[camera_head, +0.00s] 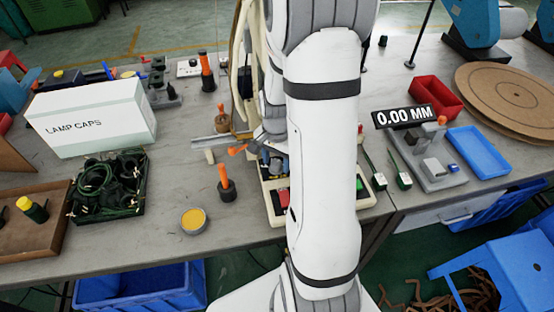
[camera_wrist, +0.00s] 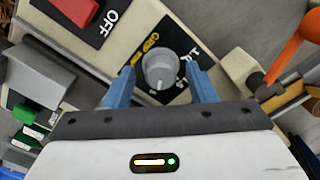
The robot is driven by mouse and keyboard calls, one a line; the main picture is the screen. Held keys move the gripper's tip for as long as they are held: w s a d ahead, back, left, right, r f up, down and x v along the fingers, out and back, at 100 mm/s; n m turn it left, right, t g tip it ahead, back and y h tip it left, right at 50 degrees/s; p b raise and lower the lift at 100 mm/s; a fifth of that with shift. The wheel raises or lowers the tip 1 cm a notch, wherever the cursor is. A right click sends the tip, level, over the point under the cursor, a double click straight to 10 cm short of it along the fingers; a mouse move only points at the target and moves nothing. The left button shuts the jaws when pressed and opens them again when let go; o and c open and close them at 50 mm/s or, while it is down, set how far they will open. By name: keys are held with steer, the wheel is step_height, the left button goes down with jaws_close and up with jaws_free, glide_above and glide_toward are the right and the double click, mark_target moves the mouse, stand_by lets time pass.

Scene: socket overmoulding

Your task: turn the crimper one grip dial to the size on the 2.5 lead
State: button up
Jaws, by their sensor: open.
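The grip dial (camera_wrist: 158,72) is a round grey knob on a black plate of the crimper in the wrist view. A yellow label and white numbers, partly legible, stand beside it. My gripper (camera_wrist: 160,84) is open, with one blue finger on each side of the dial; I cannot tell whether they touch it. In the head view my arm hides the dial and much of the cream crimper (camera_head: 270,208). Two leads with white and green ends (camera_head: 404,180) lie right of the arm; their sizes are not legible.
An OFF plate (camera_wrist: 108,22) with a red switch is near the dial, and an orange-handled lever (camera_wrist: 288,50) is at the right. A box of lamp caps (camera_head: 95,115), a tray of green cables (camera_head: 108,190) and a yellow tin (camera_head: 193,220) stand left on the bench.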

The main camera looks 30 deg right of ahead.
mark_target(276, 163)
step_height(276, 163, up, 8)
steer(key=shift+f, duration=0.15)
stand_by(0.6)
